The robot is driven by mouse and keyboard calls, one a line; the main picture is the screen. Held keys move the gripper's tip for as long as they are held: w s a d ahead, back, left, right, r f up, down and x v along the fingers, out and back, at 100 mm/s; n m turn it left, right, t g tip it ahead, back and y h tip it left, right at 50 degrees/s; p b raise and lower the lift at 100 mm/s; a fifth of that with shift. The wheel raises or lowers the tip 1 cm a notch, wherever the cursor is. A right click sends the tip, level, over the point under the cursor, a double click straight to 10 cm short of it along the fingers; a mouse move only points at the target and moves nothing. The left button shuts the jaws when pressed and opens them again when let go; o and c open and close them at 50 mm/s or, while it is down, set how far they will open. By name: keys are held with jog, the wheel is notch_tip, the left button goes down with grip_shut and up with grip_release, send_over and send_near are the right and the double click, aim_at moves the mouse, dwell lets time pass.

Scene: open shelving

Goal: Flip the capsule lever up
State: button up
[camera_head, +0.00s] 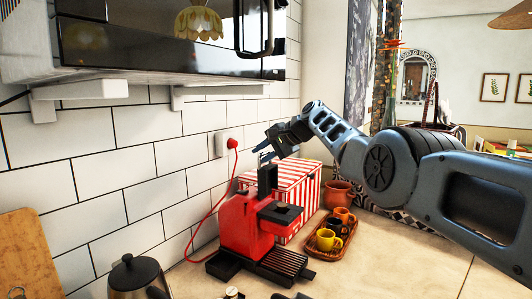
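The red capsule machine (240,228) stands on the counter against the tiled wall. A black upright piece (267,177) rises from its top; it looks like the lever, but I cannot tell its exact position. My gripper (262,152) comes in from the right and points left, just above this black piece. Its two fingers look apart with nothing between them. I cannot tell whether a finger touches the black piece. The machine's black front head (280,212) and drip tray (282,263) face the lower right.
A red-and-white striped box (298,184) stands close behind the machine. A wooden tray (318,247) with several small cups is to its right. A kettle (136,276) stands at front left. A microwave (170,45) hangs above. A red cord (212,205) runs to the wall socket.

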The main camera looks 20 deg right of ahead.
jog(key=shift+d, duration=0.1)
jog(key=shift+b+v, duration=0.45)
jog(key=shift+v, duration=0.75)
jog(key=shift+b+v, duration=0.65)
jog(key=shift+v, duration=2)
jog(key=shift+f, duration=0.1)
